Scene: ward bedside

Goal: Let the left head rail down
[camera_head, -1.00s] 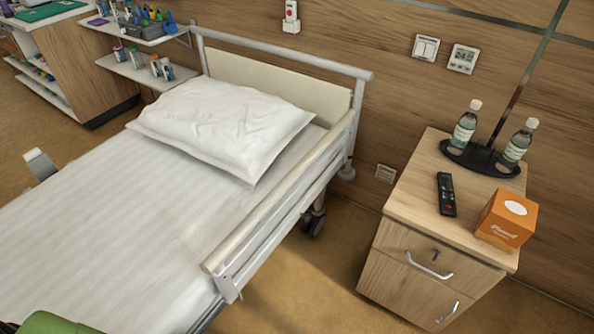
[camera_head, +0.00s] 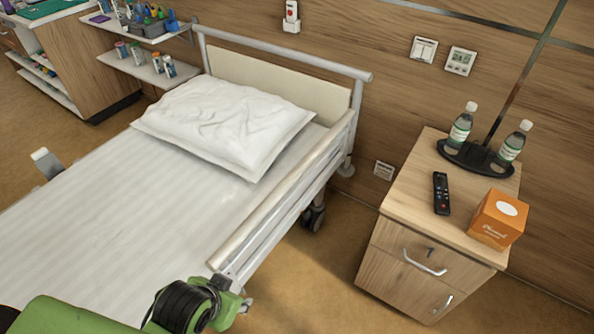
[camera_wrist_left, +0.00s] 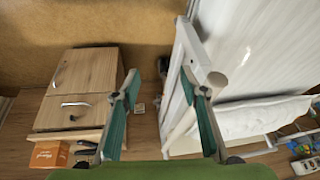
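The head rail (camera_head: 283,200) on the bed's near right side is a pale top bar over white metal bars. It stands raised along the mattress edge. My left gripper (camera_head: 238,298), green with a dark round joint, is at the rail's foot-side end in the head view. In the left wrist view my gripper (camera_wrist_left: 175,74) has its fingers apart, with the rail's white bars (camera_wrist_left: 188,45) beyond and beside the right finger. I cannot tell whether a finger touches the rail. My right gripper is in neither view.
The bed (camera_head: 95,235) has a pillow (camera_head: 225,122) at its head. A wooden bedside cabinet (camera_head: 405,255) stands to the right, carrying two bottles, a remote (camera_head: 441,193) and an orange tissue box (camera_head: 498,219). Open floor (camera_head: 300,285) lies between bed and cabinet.

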